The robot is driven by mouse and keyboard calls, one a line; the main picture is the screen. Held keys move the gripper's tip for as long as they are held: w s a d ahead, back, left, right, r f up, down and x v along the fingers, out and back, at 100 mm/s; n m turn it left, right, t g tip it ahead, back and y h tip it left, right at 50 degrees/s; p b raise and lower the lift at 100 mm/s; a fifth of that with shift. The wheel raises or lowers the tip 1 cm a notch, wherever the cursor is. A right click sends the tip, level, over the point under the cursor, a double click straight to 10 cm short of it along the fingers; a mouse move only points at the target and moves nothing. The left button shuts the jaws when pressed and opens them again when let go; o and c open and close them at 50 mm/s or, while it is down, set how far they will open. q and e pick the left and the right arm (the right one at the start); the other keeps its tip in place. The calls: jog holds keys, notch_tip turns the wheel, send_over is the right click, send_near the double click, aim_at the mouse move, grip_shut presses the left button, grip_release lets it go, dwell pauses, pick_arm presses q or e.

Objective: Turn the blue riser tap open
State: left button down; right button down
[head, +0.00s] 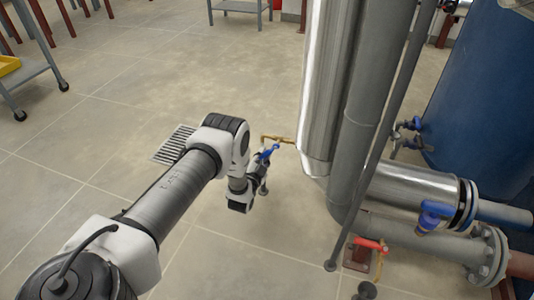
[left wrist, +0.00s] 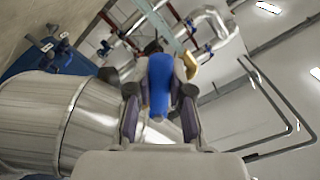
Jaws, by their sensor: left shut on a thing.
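The blue riser tap (head: 268,152) has a blue lever and sits at the end of a short brass pipe (head: 279,139) beside the big silver riser. My left gripper (head: 262,162) is at the tap, low in front of the pipes. In the left wrist view the blue lever (left wrist: 160,85) stands between the two fingers of my left gripper (left wrist: 160,100), which are shut on it. The tap's body is mostly hidden behind the gripper and lever. My right gripper is not in view.
Silver and grey vertical pipes (head: 361,95) stand just right of the tap. A red-handled tap (head: 371,244) and a blue valve (head: 430,215) are lower right. A blue tank (head: 484,85) fills the right. A floor grate (head: 174,144) lies left; open floor surrounds it.

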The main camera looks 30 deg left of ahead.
pick_arm(q)
jog(key=m+p, duration=0.1)
jog(key=a+r+m+p, duration=0.1)
jog(key=m, duration=0.1)
jog(key=r+m+p, duration=0.1)
jog(key=shift+s+a+r+m+p, duration=0.2)
jog(key=shift+r+m+p, duration=0.1)
jog(key=shift+p, duration=0.1)
jog(key=m+p, duration=0.1)
jog(key=r+m+p, duration=0.1)
jog(key=m, duration=0.1)
jog(key=shift+a+r, duration=0.2)
jog(key=shift+a, duration=0.05)
jog(key=shift+r+m+p, duration=0.35)
jog(key=shift+m+p, duration=0.5)
jog(key=shift+m, duration=0.25)
jog(key=c, duration=1)
grip_release()
